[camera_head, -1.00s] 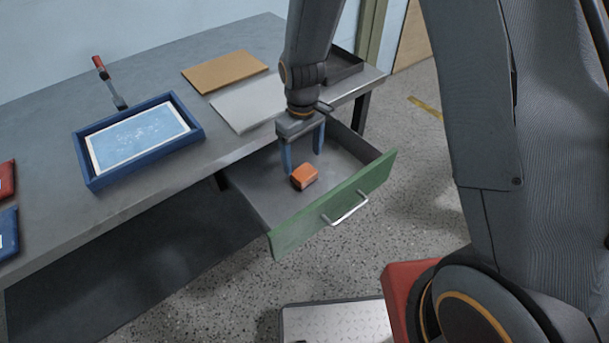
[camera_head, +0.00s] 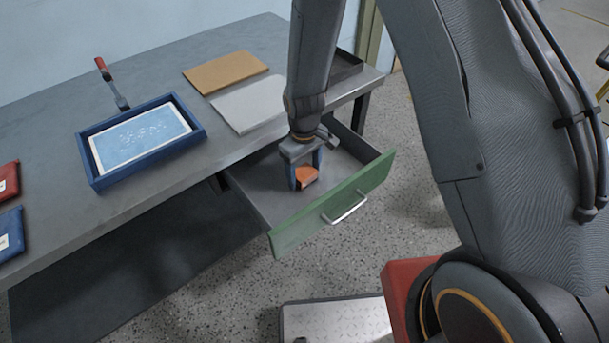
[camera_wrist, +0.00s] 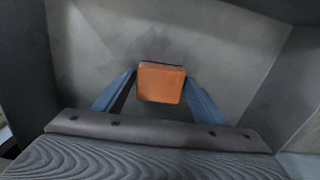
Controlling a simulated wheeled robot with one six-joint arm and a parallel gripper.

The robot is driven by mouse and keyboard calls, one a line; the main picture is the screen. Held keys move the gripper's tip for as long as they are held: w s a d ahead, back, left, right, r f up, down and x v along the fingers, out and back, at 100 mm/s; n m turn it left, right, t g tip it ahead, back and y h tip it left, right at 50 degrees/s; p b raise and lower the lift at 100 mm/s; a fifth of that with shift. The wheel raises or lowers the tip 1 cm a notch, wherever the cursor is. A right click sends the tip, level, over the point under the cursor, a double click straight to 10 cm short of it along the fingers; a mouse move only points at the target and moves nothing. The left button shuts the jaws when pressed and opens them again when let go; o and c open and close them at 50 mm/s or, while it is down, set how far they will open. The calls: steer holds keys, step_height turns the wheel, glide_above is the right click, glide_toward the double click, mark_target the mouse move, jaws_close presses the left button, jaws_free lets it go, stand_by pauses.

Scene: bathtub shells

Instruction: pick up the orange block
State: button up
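The orange block (camera_head: 307,176) lies in the open drawer (camera_head: 257,186) under the grey table, near the drawer's green front. My gripper (camera_head: 306,180) points down into the drawer with its two blue fingers on either side of the block. In the wrist view the block (camera_wrist: 161,83) sits between the fingertips of my gripper (camera_wrist: 161,80), with almost no gap on either side. The fingers look closed on it. The block appears to be at the drawer floor; whether it has any clearance cannot be told.
The drawer's green front (camera_head: 335,206) has a metal handle (camera_head: 350,208). On the table (camera_head: 55,195) are a blue tray (camera_head: 97,178), a tan board (camera_head: 226,71), a grey board (camera_head: 250,105), a red-handled tool (camera_head: 111,83) and a dark tray at the back right. Drawer walls surround my gripper.

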mark_target(304, 171)
steer(key=c, duration=0.9)
steer(key=shift+r, duration=0.15)
step_height(304, 171, up, 10)
steer(key=shift+f+b, duration=0.1)
steer(key=shift+b, duration=0.45)
